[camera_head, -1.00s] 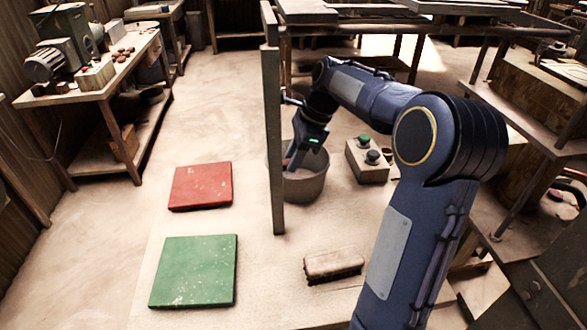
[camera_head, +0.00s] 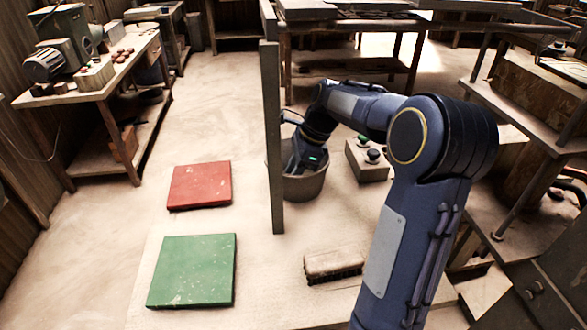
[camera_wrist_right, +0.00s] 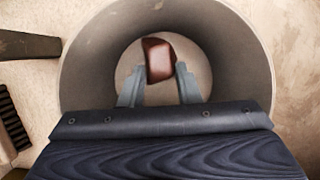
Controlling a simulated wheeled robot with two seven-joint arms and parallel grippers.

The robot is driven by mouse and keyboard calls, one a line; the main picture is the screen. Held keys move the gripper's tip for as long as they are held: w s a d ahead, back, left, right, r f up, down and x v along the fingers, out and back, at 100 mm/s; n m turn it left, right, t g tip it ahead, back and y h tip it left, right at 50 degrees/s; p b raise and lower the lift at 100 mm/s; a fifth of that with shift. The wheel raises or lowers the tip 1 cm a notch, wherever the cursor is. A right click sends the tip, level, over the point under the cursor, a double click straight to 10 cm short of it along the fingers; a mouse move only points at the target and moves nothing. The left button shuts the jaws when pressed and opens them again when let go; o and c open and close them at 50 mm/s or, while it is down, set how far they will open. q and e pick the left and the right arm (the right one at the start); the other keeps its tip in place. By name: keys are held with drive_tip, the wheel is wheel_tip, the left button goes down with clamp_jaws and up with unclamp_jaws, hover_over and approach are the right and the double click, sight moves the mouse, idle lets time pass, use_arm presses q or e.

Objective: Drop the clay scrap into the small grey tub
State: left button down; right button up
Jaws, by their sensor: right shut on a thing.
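The small grey tub (camera_head: 306,187) stands on the table behind the upright post in the head view. It fills most of the right wrist view, seen from above with its curved wall (camera_wrist_right: 85,70) around the jaws. My right gripper (camera_head: 300,172) points down into the tub, its tips hidden by the rim in the head view. In the right wrist view my right gripper (camera_wrist_right: 160,82) is shut on the reddish-brown clay scrap (camera_wrist_right: 158,60), inside the tub's opening. I cannot tell whether the scrap touches the tub's floor. My left gripper is not in view.
A grey upright post (camera_head: 273,140) stands just left of the tub. A button box (camera_head: 368,162) is to its right. A brush (camera_head: 334,264) lies in front. Red (camera_head: 200,185) and green (camera_head: 192,270) squares lie at left.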

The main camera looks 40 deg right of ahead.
drive_tip(key=o, duration=1)
drive_tip(key=shift+c, duration=0.2)
drive_tip(key=p+v, duration=0.1)
drive_tip(key=v, duration=0.7)
drive_tip(key=shift+r+p, duration=0.3)
drive_tip(key=shift+r, duration=0.1)
drive_tip(key=shift+w+a, duration=0.1)
